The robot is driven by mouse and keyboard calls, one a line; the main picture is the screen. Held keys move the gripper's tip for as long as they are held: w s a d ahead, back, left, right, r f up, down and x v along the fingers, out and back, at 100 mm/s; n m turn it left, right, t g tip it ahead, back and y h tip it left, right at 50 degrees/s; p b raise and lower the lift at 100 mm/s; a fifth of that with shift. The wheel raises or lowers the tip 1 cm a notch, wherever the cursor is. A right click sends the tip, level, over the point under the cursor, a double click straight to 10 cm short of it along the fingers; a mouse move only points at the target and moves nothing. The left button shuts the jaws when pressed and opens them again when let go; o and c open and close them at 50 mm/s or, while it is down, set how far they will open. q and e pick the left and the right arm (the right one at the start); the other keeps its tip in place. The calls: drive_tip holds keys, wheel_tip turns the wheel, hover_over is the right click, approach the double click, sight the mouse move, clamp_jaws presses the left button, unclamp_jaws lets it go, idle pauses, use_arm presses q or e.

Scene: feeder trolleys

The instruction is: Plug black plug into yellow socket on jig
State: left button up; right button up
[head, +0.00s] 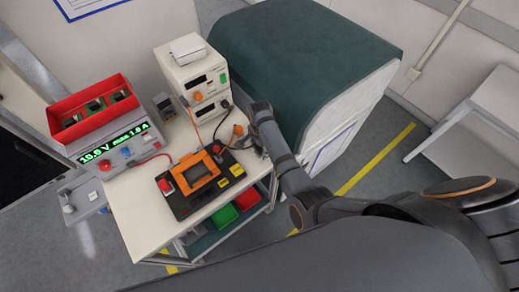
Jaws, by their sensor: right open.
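The jig (182,206) is a black box with an orange-framed screen, lying on the white trolley top. Two small yellow patches sit on its right side, one (237,170) near the back and one (223,184) nearer the front; I cannot tell which is the socket. A black connector (225,104) with a black lead shows on the front of the white instrument stack; I cannot tell whether it is the black plug. My right gripper (242,143) is open just behind the jig's right back corner, beside a small orange part (238,129). My left gripper is out of view.
A red-topped power supply (120,152) with a green display stands at the left. The white instrument stack (183,72) stands at the back. Red and dark leads cross the trolley top (133,214). Green and red bins (223,217) sit below. A green-topped cabinet (300,50) stands behind my right arm.

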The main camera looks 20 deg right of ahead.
drive_tip(key=c, duration=1.2)
drive_tip(key=shift+o, duration=0.2)
drive_tip(key=shift+r, duration=0.15)
